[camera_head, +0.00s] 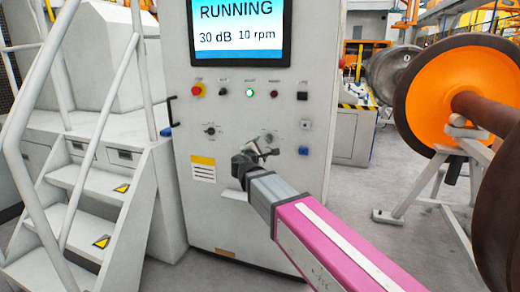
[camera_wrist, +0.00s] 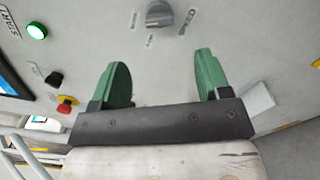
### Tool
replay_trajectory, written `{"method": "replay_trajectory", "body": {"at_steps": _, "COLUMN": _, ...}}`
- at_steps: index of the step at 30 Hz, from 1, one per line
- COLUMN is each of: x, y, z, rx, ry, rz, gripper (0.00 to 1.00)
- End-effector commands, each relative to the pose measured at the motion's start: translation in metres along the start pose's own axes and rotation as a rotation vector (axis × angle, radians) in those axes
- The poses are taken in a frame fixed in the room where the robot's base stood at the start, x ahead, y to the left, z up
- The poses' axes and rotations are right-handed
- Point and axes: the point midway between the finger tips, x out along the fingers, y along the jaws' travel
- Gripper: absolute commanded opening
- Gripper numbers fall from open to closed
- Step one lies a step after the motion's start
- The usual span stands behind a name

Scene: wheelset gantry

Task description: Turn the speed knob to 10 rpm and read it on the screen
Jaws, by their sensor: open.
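The screen (camera_head: 238,28) on the grey cabinet reads "RUNNING", "30 dB" and "10 rpm". The speed knob (camera_wrist: 158,14) is a grey knob with a "SPEED" label beside it, at the top edge of the wrist view. It also shows on the cabinet front in the head view (camera_head: 268,137), close behind my gripper. My gripper (camera_head: 255,156) is in front of the panel, just below the knob. In the wrist view its green fingers (camera_wrist: 160,62) are apart with nothing between them, and the knob lies beyond their tips. The knob's exact pointer setting is too small to read.
Another knob (camera_head: 209,130) sits to the left. A lit green START light (camera_head: 249,92) and a red emergency button (camera_head: 198,89) are above. White steps with a railing (camera_head: 95,190) stand left of the cabinet. An orange wheel (camera_head: 450,90) stands at the right.

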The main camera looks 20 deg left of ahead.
Motion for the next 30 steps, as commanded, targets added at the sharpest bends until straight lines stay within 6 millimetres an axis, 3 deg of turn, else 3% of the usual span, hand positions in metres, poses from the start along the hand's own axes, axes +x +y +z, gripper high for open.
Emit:
{"method": "replay_trajectory", "body": {"at_steps": 11, "x": 0.013, "y": 0.001, "z": -0.001, "rx": 0.062, "ry": 0.001, "rz": 0.001, "gripper": 0.7}}
{"method": "replay_trajectory", "body": {"at_steps": 24, "x": 0.086, "y": 0.001, "z": -0.001, "rx": 0.061, "ry": 0.0, "rz": 0.0, "gripper": 0.7}}
{"method": "replay_trajectory", "body": {"at_steps": 30, "x": 0.105, "y": 0.001, "z": 0.0, "rx": 0.061, "ry": 0.001, "rz": 0.0, "gripper": 0.7}}
